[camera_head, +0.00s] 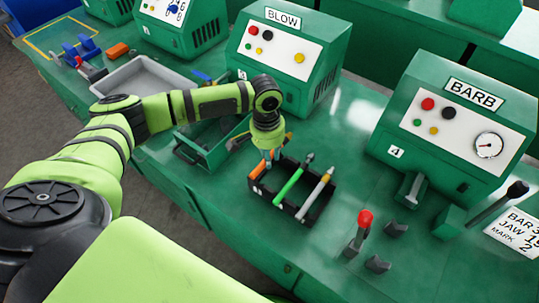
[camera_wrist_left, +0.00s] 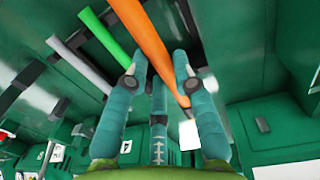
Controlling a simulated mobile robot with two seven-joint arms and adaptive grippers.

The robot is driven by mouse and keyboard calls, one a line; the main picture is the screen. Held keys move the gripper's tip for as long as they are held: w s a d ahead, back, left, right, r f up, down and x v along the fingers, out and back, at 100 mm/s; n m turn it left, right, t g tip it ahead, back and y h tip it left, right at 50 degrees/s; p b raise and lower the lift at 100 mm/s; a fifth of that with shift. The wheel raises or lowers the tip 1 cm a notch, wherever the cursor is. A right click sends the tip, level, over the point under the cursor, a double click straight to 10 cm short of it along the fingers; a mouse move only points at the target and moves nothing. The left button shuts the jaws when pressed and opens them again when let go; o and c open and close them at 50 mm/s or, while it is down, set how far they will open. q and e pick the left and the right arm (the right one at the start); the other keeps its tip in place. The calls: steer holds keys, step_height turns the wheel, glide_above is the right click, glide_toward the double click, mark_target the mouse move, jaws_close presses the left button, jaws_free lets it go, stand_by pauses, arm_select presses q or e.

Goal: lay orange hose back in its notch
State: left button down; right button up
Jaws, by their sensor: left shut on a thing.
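The orange hose (camera_head: 257,170) lies slantwise at the left end of a black notched rack (camera_head: 284,208). My left gripper (camera_head: 268,158) comes down over it and is shut on it. My right gripper is not in view.
A green open tray (camera_head: 205,163) is just left of the rack, and a grey bin (camera_head: 143,82) is further left. The BLOW machine (camera_head: 285,58) is behind, the BARB machine (camera_head: 447,125) at right. A red-knobbed lever (camera_head: 364,219) stands right of the rack.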

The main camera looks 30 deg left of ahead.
arm_select(q)
step_height(320, 180, down, 3)
steer(key=b, duration=0.3)
steer(key=shift+f, duration=1.65)
steer(key=c, duration=0.9)
jaws_free()
steer(key=shift+c, duration=0.2)
steer(key=shift+r, duration=0.15)
steer(key=r, duration=1.1)
steer(key=shift+a+r, duration=0.3)
steer(key=shift+r, duration=0.05)
